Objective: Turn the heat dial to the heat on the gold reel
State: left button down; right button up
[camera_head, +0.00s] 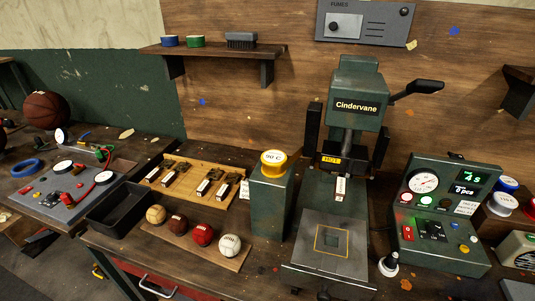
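A gold reel (273,162) stands on top of a dark green post left of the press. The white label on its top appears to read 90 C. A dark green control box (455,232) sits at the right of the bench. Neither of my grippers is in view.
The green Cindervane press (357,105) stands mid-bench with a lever and a grey plate (331,248). Several balls lie on a wooden board (187,237), beside stamps on a wooden rack (168,187). A black-and-white knob-like object (389,265) sits before the control box. Blue and red-edged reels (502,203) are at right.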

aim_at(432, 226)
jog(key=l+z, duration=0.8)
jog(key=i+l+z, duration=0.1)
jog(key=l+z, duration=0.25)
jog(key=l, duration=0.15)
jog(key=i+l+z, duration=0.1)
jog(key=l+z, duration=0.3)
